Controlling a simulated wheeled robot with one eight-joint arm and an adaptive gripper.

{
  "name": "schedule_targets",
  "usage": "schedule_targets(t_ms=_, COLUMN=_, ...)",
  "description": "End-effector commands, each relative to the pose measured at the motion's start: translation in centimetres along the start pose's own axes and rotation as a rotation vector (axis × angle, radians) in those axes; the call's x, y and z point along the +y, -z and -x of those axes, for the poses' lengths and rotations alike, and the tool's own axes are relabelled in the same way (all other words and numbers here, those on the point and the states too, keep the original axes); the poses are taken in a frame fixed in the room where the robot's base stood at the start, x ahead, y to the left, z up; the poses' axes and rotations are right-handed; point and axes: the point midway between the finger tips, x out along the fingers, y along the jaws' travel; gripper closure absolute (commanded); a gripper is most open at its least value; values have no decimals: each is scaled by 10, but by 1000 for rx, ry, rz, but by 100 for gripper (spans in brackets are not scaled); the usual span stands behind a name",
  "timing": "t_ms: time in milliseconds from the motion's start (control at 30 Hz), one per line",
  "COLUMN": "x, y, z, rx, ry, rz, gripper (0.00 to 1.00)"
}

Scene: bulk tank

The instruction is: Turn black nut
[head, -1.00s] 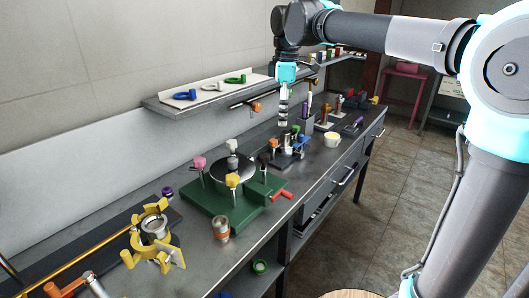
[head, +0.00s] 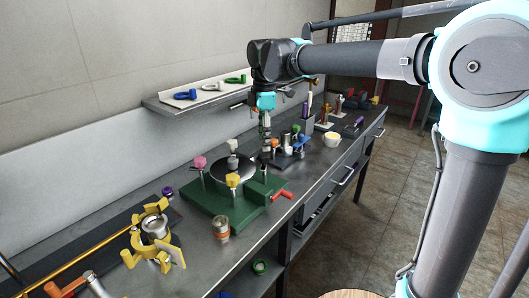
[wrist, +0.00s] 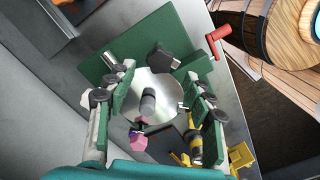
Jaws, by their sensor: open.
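The black nut (wrist: 162,58) is a dark star-shaped knob in the wrist view, at the upper middle beside a round silver plate. It sits on a green fixture (wrist: 177,22). My gripper (wrist: 160,78) is open and empty, its two fingers apart on either side of the view's middle, with the nut between and just beyond the tips. In the head view my gripper (head: 265,146) points down over the right back part of the green fixture (head: 208,208). There the nut is small and hard to separate from the gripper. I cannot tell the exact height gap.
The fixture also carries a pink knob (head: 200,162), a yellow knob (head: 232,181), a pale knob (head: 231,145) and a red handle (head: 283,194). A small can (head: 221,231) stands in front. A wall shelf (head: 165,106) runs behind the bench.

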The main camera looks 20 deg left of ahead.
Motion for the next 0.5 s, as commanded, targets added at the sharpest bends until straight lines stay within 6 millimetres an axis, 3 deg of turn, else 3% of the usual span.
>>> schedule_targets(t_ms=200, x=0, y=0, z=-35, rx=0, ry=0, rz=0, gripper=48)
schedule_targets(t_ms=500, x=0, y=0, z=-51, rx=0, ry=0, rz=0, gripper=48)
